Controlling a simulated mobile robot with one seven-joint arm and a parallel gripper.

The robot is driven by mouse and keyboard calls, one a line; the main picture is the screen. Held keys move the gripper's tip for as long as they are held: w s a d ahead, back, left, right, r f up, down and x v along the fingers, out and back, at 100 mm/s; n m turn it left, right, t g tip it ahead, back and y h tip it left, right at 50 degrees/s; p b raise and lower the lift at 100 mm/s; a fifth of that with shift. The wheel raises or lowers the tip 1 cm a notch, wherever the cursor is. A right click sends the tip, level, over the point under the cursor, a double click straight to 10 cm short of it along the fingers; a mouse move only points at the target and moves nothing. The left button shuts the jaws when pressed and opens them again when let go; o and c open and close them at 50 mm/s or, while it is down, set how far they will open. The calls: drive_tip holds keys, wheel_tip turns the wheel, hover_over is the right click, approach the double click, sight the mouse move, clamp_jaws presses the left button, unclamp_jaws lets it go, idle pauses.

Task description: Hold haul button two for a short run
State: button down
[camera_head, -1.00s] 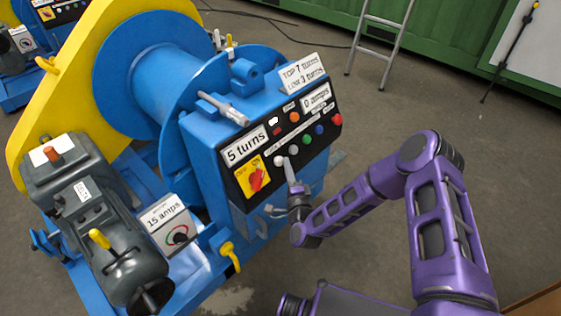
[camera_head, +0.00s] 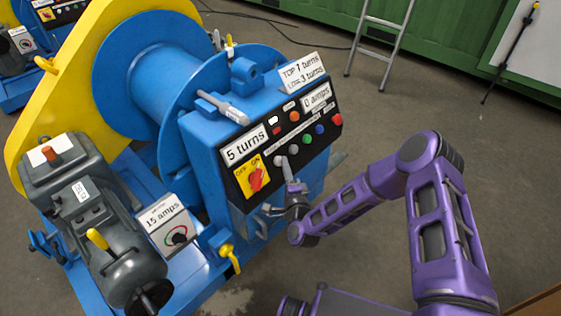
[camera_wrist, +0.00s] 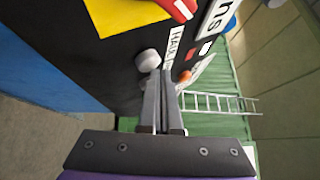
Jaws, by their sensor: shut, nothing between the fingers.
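The blue control box has a black panel (camera_head: 311,148) with a row of round buttons. The white button (camera_head: 279,161) is at the left end, then a grey one (camera_head: 293,149), green, blue and red. My gripper (camera_head: 285,163) is shut and empty, its tips at the white button's right side and below the grey one. In the wrist view the pale button (camera_wrist: 148,60) is just left of my fingertips (camera_wrist: 160,76). I cannot tell whether they touch. A label starting "HAUL" (camera_wrist: 175,46) is partly readable, but no button number. Displays read 5 turns (camera_head: 246,146) and 0 amps (camera_head: 317,96).
A red rotary switch (camera_head: 257,180) on a yellow plate is left of the buttons. A yellow-handled valve (camera_head: 229,256) sticks out below the box. A 15 amps plate (camera_head: 165,222) stands left.

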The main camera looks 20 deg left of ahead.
drive_tip(key=shift+w+a+f+b, duration=0.15)
drive_tip(key=shift+a+b, duration=0.2)
drive_tip(key=shift+b, duration=0.05)
idle(1.8)
drive_tip(key=shift+d, duration=0.1)
idle(1.8)
drive_tip(key=shift+s+d+r+p, duration=0.3)
drive_tip(key=shift+d+r+p, duration=0.1)
drive_tip(key=shift+d, duration=0.35)
drive_tip(key=d, duration=0.1)
drive_tip(key=s+d+r+p, duration=0.1)
drive_tip(key=d+r, duration=0.1)
drive_tip(key=d, duration=0.1)
drive_tip(key=shift+s+r+p, duration=0.1)
drive_tip(key=shift+s+p, duration=0.25)
